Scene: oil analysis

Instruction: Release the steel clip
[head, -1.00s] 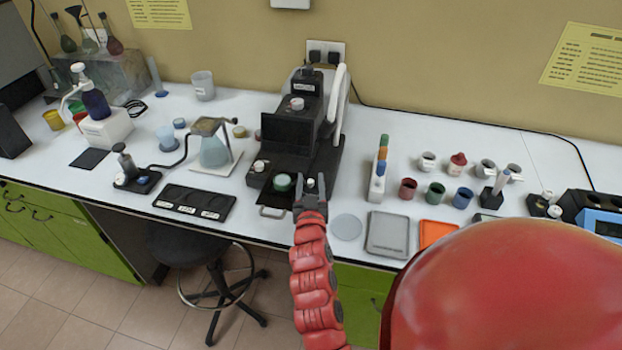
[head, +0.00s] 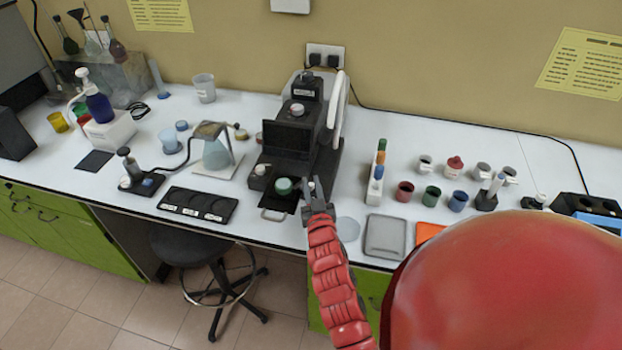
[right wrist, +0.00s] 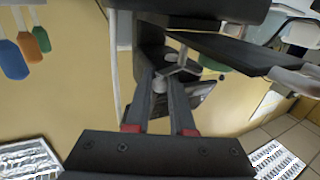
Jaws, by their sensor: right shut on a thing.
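My right gripper (head: 313,188) is at the front right of the black instrument (head: 300,142), beside a green-topped round piece (head: 284,186). In the right wrist view its two dark fingers (right wrist: 161,82) converge on a small pale metal piece (right wrist: 159,86), which looks like part of the steel clip. A bent metal strip (right wrist: 178,69) shows just beyond the fingertips, against the dark instrument. The gripper is shut on this small metal piece; its full shape is partly hidden by the fingers. My left gripper is not in view.
A grey tray (head: 386,237) and an orange tray (head: 428,231) lie right of my arm. Several coloured cups, such as the red cup (head: 404,194), stand behind them. A black slotted tray (head: 197,205) and a flask (head: 217,154) are on the left. A stool (head: 202,245) stands below the bench.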

